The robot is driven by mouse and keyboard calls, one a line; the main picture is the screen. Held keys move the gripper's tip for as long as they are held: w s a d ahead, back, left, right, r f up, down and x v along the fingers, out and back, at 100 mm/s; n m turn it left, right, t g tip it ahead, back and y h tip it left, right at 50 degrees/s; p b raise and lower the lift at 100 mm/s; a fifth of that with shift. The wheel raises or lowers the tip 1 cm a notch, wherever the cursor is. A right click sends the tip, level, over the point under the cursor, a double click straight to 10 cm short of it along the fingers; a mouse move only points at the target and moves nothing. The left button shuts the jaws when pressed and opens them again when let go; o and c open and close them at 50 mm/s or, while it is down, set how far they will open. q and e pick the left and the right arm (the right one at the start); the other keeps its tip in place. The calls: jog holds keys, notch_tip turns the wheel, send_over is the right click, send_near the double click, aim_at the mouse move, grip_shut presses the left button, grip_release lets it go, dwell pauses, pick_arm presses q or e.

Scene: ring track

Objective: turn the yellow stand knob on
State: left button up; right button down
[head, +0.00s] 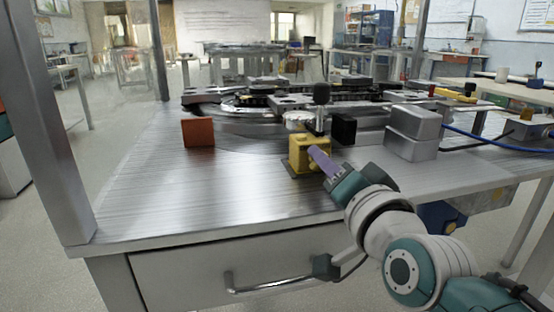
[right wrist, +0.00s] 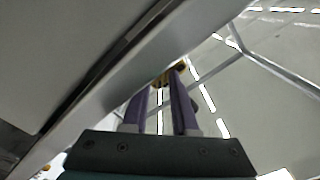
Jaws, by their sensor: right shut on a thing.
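The yellow stand (head: 299,157) is a small yellow block on a dark base plate near the front of the metal table. My right gripper (head: 314,153), with purple fingers, reaches it from the front right. Its fingertips are at the block's front face and cover the knob in the head view. In the right wrist view, the fingers (right wrist: 171,78) close on a small yellow-brown piece, the knob (right wrist: 172,72), at their tips. The knob's turned position cannot be made out. My left gripper is in neither view.
An orange block (head: 198,132) stands to the left. A black block (head: 343,130) and stacked grey boxes (head: 411,143) stand to the right. The ring track (head: 250,104) lies behind. The table's front left (head: 190,205) is clear.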

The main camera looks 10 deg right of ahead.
jog(key=c, duration=0.9)
grip_release()
jog(key=shift+c, duration=0.2)
jog(key=shift+s, duration=0.25)
jog(key=s+p, duration=0.3)
jog(key=s, duration=0.6)
jog(key=shift+s+d, duration=0.15)
jog(key=shift+s, duration=0.05)
